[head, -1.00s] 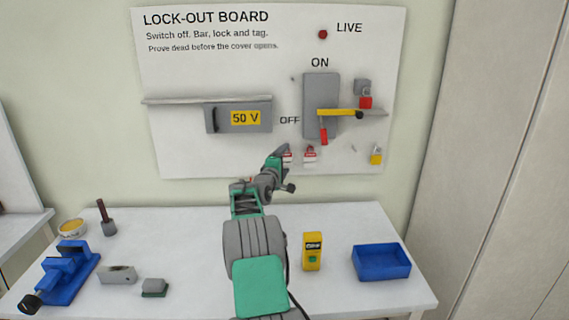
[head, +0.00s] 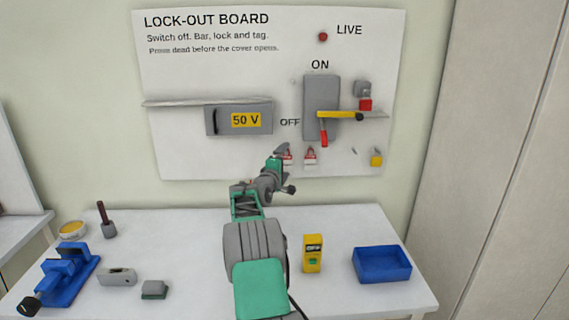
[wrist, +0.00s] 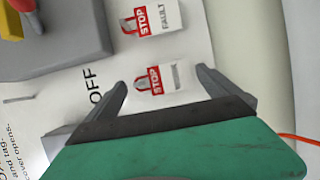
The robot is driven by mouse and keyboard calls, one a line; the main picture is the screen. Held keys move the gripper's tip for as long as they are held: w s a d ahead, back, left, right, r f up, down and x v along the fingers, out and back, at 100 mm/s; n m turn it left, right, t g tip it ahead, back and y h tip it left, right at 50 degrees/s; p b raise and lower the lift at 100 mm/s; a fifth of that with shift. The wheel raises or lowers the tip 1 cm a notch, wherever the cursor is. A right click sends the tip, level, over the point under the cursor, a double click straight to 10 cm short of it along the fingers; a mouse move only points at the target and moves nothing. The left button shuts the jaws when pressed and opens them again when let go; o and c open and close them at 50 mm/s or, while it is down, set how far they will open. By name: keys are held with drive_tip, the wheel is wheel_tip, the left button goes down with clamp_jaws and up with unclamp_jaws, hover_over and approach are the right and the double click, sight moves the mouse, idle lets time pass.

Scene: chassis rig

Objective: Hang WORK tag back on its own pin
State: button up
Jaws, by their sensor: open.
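My gripper (wrist: 162,80) is open in the wrist view, with one finger on each side of a white tag (wrist: 172,78) with a red padlock picture and the word STOP. The smaller word on this tag is too blurred to read. It is against the board, and the fingers do not visibly grip it. A second tag (wrist: 152,17), reading STOP FAULT, hangs beside it, outside the fingers. In the head view the FAULT tag (head: 310,155) is to the right of my gripper (head: 279,152), which partly hides the other tag (head: 287,156). I cannot make out the pins behind the tags.
The switch box (head: 318,92) with a yellow bar (head: 338,114) and red handle is above the tags. A yellow padlock (head: 376,160) hangs to the right. Below, the table holds a yellow tester (head: 312,253), a blue tray (head: 382,278) and a blue vise (head: 68,272).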

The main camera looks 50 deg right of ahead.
drive_tip(key=a+f+m+t+y+b, duration=0.3)
drive_tip(key=a+y, duration=0.6)
drive_tip(key=a, duration=2.8)
drive_tip(key=s+a+f+g+y, duration=0.2)
drive_tip(key=s+a+f+y, duration=0.2)
drive_tip(key=s+a, duration=0.7)
drive_tip(key=s+a+f+g+y+p, duration=0.1)
drive_tip(key=s+a+f+g+y, duration=0.2)
drive_tip(key=s+a+f, duration=0.3)
drive_tip(key=s+a+y, duration=0.1)
drive_tip(key=s+a, duration=0.4)
drive_tip(key=a, duration=0.6)
drive_tip(key=shift+s+a+m+g, duration=0.2)
drive_tip(key=shift+s+m+g, duration=0.1)
drive_tip(key=shift+d, duration=0.15)
